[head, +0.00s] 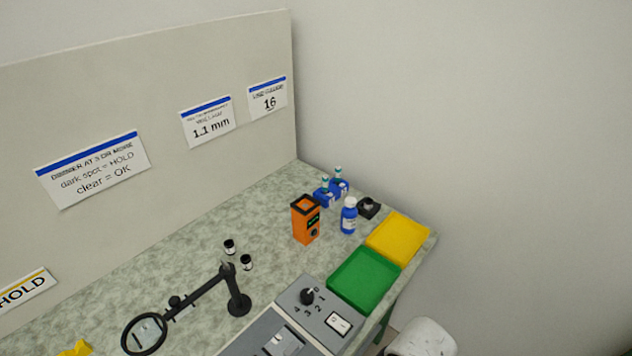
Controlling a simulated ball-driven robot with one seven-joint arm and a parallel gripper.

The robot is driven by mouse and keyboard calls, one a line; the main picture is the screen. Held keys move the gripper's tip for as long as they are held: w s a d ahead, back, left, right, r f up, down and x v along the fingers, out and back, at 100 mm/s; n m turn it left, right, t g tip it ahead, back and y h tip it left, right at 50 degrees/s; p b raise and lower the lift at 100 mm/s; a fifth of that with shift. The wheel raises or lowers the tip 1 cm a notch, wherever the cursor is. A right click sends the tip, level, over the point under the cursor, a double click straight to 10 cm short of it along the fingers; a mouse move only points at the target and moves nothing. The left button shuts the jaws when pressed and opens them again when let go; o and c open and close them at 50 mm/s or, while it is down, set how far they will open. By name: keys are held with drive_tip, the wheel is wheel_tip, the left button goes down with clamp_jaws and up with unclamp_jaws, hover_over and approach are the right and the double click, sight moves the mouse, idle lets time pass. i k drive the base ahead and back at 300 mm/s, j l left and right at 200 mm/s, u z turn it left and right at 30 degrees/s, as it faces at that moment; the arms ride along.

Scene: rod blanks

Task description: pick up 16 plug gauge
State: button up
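Two small blue holders stand at the back corner of the bench in the head view, the left one (323,197) and the right one (340,188). Small teal-and-white upright pieces, which look like plug gauges, stand in them, one at the left (325,182) and one at the right (338,171). Their markings are too small to read, so I cannot tell which is 16. A wall card (268,98) reads 16. My gripper is not in view.
An orange box (305,222), a blue bottle (349,218) and a black block (369,207) stand near the holders. Green (364,281) and yellow (398,238) trays line the right edge. A magnifier (145,333), two small jars and a grey control box (318,311) stand nearer.

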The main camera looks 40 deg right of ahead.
sight(325, 179)
drive_tip(key=z, duration=0.85)
